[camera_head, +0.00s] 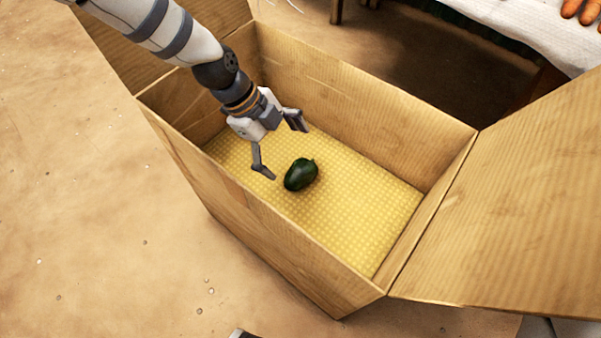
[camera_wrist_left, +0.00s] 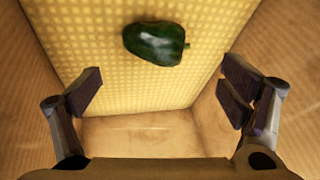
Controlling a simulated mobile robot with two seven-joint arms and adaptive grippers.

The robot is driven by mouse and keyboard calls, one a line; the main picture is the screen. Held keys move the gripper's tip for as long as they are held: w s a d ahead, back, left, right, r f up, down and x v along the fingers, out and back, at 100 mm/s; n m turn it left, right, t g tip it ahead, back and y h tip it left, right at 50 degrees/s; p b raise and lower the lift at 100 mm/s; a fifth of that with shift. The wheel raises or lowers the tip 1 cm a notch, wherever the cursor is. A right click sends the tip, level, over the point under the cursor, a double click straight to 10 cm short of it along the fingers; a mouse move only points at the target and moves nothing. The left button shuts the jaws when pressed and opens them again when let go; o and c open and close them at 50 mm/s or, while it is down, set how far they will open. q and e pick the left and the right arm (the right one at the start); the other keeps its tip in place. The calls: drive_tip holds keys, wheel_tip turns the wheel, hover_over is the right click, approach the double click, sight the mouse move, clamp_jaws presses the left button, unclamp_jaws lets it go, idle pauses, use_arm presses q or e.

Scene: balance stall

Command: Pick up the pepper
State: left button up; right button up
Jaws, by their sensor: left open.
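A dark green pepper (camera_head: 300,174) lies on the yellow dotted bottom of an open cardboard box (camera_head: 285,240). In the left wrist view the pepper (camera_wrist_left: 155,43) is at the top middle, beyond the fingertips. My left gripper (camera_head: 281,147) reaches down into the box from the upper left. Its fingers are spread and empty, close to the pepper on its upper-left side in the head view. The left wrist view shows both fingers (camera_wrist_left: 163,90) apart with nothing between them. My right gripper does not show in either view.
The box walls surround the pepper and my left gripper. A large flap (camera_head: 505,200) stands out at the right, and another flap (camera_head: 125,45) is at the upper left. A white-covered table (camera_head: 530,30) with orange items stands at the upper right. Sandy ground (camera_head: 80,220) lies at the left.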

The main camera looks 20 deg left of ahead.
sight(296, 171)
use_arm(q)
drive_tip(key=b+x, duration=0.1)
drive_tip(key=x, duration=0.4)
drive_tip(key=s+b+x, duration=0.1)
drive_tip(key=x, duration=0.2)
drive_tip(key=shift+a+f+b, duration=0.2)
drive_tip(key=shift+a+b, duration=0.1)
drive_tip(key=shift+w+d+f, duration=0.1)
drive_tip(key=shift+d+f, duration=0.05)
drive_tip(key=shift+f, duration=0.05)
drive_tip(key=shift+r, duration=0.2)
drive_tip(key=shift+c, duration=0.5)
drive_tip(key=c, duration=1.1)
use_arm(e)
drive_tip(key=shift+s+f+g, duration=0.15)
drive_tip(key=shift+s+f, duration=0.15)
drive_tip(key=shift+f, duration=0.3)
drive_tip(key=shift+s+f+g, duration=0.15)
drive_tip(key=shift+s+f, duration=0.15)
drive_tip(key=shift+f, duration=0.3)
